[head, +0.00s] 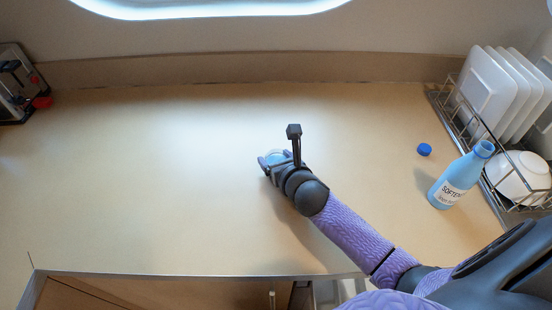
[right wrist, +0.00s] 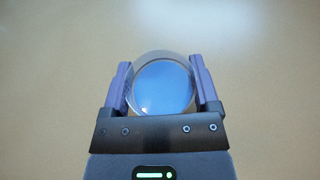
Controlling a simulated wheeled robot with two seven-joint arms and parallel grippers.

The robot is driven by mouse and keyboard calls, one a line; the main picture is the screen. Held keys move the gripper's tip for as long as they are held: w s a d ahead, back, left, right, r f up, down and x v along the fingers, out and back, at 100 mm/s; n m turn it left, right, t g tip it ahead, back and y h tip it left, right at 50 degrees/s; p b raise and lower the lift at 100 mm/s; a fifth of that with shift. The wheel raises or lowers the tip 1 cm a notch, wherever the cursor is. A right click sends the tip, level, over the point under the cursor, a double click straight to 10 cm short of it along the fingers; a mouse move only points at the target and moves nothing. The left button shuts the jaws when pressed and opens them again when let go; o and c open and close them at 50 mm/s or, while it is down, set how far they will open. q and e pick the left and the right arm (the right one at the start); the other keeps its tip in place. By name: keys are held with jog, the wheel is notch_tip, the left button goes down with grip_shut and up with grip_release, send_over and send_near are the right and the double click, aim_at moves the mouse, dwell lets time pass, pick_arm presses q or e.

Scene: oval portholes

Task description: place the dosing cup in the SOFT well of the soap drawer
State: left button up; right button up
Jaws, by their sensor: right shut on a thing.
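My right gripper (head: 266,165) is over the middle of the counter, shut on the dosing cup (head: 274,157). In the right wrist view the clear round cup (right wrist: 162,86) sits between the two fingers of the gripper (right wrist: 163,88), with blue liquid inside. I cannot tell whether the cup touches the counter. The soap drawer and its SOFT well are not clearly in view; only part of an appliance front shows at the bottom edge. My left gripper is not in view.
A blue softener bottle (head: 460,176) stands uncapped at the right, with its blue cap (head: 424,150) on the counter (head: 150,190) nearby. A dish rack (head: 449,108) holds white plates and a bowl. A dark device (head: 17,82) is at far left. The left counter is clear.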

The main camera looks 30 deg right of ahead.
jog(key=o, duration=1.1)
jog(key=shift+f, duration=0.1)
